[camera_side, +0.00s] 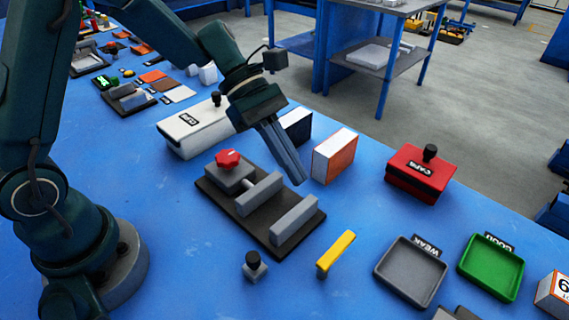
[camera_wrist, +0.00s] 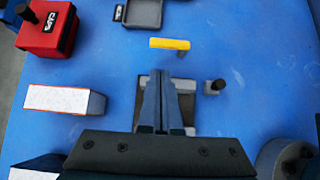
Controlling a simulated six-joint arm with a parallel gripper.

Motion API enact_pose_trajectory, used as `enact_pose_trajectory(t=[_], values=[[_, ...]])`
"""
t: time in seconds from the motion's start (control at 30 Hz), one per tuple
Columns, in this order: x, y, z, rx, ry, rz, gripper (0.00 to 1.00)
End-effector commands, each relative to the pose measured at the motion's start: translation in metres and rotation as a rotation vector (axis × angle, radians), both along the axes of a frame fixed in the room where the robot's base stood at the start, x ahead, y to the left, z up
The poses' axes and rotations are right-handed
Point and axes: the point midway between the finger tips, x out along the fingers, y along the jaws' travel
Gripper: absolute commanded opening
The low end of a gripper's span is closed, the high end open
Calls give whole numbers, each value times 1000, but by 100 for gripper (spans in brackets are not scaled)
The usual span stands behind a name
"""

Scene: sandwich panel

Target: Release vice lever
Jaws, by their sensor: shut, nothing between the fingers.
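The vice has a dark base plate (camera_side: 262,228) with a grey block and two grey jaws, which stand apart with nothing seen between them. A red star-shaped knob (camera_side: 228,159) sits on the block at its back-left end. My gripper (camera_side: 300,180) is above the vice, pointing down, with its long grey fingers together and empty. In the wrist view the shut fingers (camera_wrist: 168,78) cover most of the vice, and a grey jaw (camera_wrist: 145,82) shows at their sides. The red knob is hidden there.
A white-orange block (camera_side: 334,156) stands right of my fingers. A red box (camera_side: 420,176) and a white case (camera_side: 190,134) have black knobs. In front are a yellow bar (camera_side: 337,252), a black-knobbed piece (camera_side: 254,266), and grey (camera_side: 411,270) and green (camera_side: 492,266) trays.

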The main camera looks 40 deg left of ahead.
Motion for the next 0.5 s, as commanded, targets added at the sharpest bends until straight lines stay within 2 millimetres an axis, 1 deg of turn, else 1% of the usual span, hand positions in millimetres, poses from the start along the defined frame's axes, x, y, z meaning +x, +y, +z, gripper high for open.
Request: enact_pose_trajectory(t=[0.33, 0.43, 0.5], values=[[0, -2, -2, 1, -1, -1, 0], [-1, -9, -8, -1, 2, -4, 0], [-2, -16, -16, 0, 4, -5, 0]])
